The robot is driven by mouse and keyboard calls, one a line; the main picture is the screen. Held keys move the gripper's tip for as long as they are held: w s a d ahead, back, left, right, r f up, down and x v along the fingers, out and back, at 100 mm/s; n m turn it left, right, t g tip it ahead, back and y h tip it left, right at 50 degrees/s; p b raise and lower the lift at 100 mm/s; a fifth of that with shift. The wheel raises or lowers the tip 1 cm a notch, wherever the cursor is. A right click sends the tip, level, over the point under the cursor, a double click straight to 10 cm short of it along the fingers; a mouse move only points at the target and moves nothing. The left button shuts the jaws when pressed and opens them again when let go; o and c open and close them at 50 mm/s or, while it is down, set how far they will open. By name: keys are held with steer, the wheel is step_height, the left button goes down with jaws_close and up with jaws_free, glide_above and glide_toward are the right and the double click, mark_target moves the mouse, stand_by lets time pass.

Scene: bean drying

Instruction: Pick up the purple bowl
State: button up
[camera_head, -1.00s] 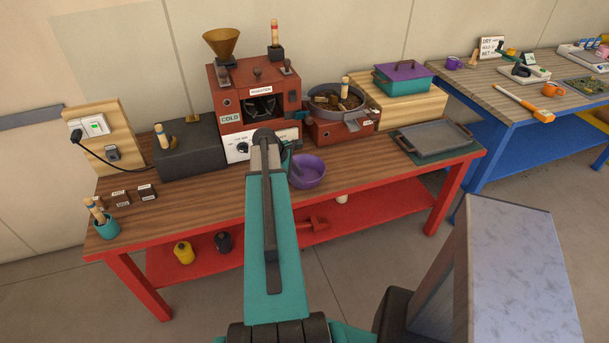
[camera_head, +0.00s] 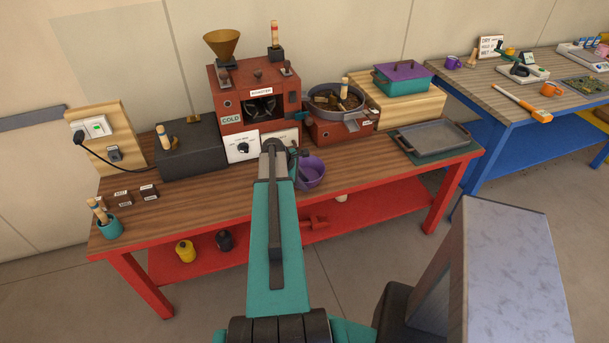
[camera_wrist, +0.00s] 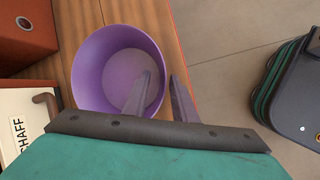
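The purple bowl (camera_head: 312,173) stands upright and empty on the wooden tabletop near its front edge, in front of the red roaster. In the head view my arm covers part of its left side. In the wrist view the bowl (camera_wrist: 92,62) is seen from above, left of centre. My gripper (camera_wrist: 160,76) is open, with its two grey fingers apart. One finger shows over the inside of the bowl and the other just outside its right rim, so the near wall lies between them. Whether either finger touches the wall I cannot tell.
The red roaster (camera_head: 253,95) stands behind the bowl, with a round pan of brown pieces (camera_head: 337,99) to its right. A grey tray (camera_head: 433,140) lies further right. A white panel marked CHAFF (camera_wrist: 20,125) is close by the bowl's left.

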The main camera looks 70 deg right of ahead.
steer(key=shift+c, duration=0.3)
jaws_close()
steer(key=shift+r, duration=0.15)
steer(key=shift+r+b, duration=0.75)
steer(key=shift+r, duration=0.35)
steer(key=s+a+r+b, duration=0.1)
steer(key=a+r+b, duration=0.1)
steer(key=a, duration=1.1)
steer(key=shift+a+r, duration=0.25)
steer(key=shift+r, duration=0.05)
steer(key=p, duration=0.3)
steer(key=shift+a+r, duration=0.1)
steer(key=shift+a, duration=0.15)
